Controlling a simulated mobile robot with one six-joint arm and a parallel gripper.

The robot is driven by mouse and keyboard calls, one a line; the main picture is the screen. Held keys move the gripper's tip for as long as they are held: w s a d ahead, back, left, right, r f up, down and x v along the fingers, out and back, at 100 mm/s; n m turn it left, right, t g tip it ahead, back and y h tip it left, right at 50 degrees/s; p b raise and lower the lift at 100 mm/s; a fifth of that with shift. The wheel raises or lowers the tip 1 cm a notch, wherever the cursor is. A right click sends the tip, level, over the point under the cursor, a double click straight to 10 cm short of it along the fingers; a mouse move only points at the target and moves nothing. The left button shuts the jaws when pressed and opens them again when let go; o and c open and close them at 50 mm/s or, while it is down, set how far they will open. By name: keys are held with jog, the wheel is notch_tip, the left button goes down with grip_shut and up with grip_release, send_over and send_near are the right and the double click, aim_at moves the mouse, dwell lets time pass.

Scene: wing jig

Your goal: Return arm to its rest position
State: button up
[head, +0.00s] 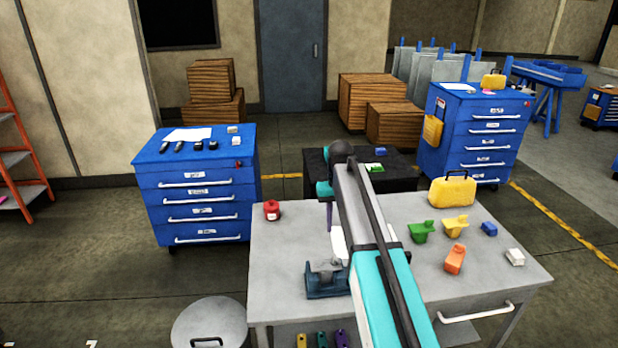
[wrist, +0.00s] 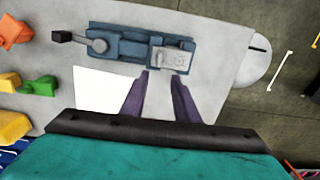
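My arm (head: 375,265) reaches out over the grey workbench (head: 285,245) in the head view. My gripper (head: 329,225) hangs above the bench's far part, partly hidden behind the arm. In the wrist view its two purple fingers (wrist: 160,88) are apart, with only grey bench surface visible between them. A blue vise-like fixture (head: 325,280) stands on the bench; it also shows just beyond the fingertips in the wrist view (wrist: 135,45). The gripper appears apart from it. A white sheet (wrist: 100,98) lies beside the fingers.
A red container (head: 271,210) stands at the bench's back left. Green (head: 422,231), yellow (head: 455,225) and orange (head: 455,259) parts and a yellow case (head: 452,190) are on the right. Blue drawer cabinets (head: 197,190) stand behind, and a round bin (head: 208,325) at left.

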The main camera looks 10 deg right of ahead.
jog(key=s+a+f+g+b, duration=0.1)
jog(key=s+f+g+b, duration=0.2)
jog(key=s+f, duration=2.2)
jog(key=s+a+f+g+b, duration=0.1)
jog(key=s+f+b, duration=0.9)
jog(key=s+f, duration=1.5)
notch_tip(320, 180, down, 9)
jog(key=shift+s+a+r+g, duration=0.2)
jog(key=shift+s+a+g, duration=0.15)
jog(key=shift+g, duration=0.55)
jog(key=shift+w, duration=0.1)
